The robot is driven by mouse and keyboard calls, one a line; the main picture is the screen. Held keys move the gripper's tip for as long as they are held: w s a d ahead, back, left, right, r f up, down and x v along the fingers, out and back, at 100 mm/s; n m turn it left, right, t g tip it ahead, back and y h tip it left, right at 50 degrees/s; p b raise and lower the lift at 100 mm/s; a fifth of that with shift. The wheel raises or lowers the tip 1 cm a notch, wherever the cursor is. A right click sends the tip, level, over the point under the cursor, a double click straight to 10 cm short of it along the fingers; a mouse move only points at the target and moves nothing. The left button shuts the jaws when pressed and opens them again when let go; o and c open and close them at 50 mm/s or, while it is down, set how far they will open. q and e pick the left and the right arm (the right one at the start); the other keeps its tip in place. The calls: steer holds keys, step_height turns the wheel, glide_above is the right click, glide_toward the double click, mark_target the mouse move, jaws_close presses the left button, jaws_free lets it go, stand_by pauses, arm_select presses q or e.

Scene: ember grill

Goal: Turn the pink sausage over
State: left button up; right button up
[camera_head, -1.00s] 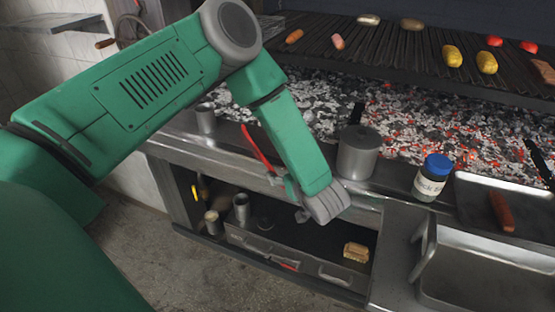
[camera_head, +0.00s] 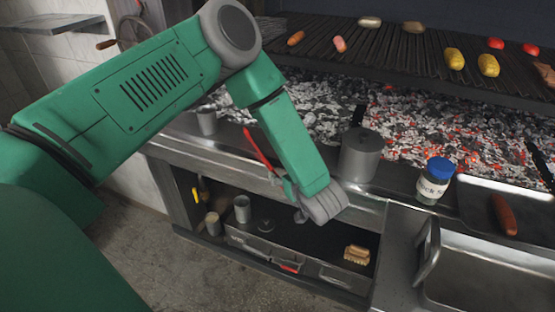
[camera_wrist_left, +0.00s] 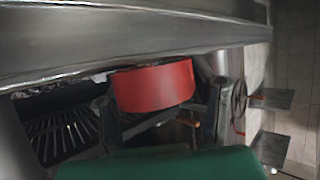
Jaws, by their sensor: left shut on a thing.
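The pink sausage (camera_head: 340,44) lies on the dark grill rack (camera_head: 375,45) at the upper middle of the head view. My left gripper (camera_head: 284,182) is well below and nearer than it, in front of the counter edge. The gripper is shut on a red-handled tool (camera_head: 260,147), which slants up and left in the head view. In the left wrist view a broad red band of this tool (camera_wrist_left: 153,86) sits between the dark fingers (camera_wrist_left: 160,118). The tool's full shape is hidden, so I cannot tell its kind. My right gripper is out of view.
An orange sausage (camera_head: 296,38), potatoes (camera_head: 413,27), yellow corn (camera_head: 454,58) and tomatoes (camera_head: 495,43) share the rack. Glowing coals (camera_head: 430,125) lie below it. A metal pot (camera_head: 360,155), a blue-capped jar (camera_head: 435,180) and a tray (camera_head: 480,210) holding a sausage stand along the counter.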

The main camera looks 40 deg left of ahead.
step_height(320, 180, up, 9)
steer(key=p, duration=0.8)
steer(key=shift+p, duration=0.4)
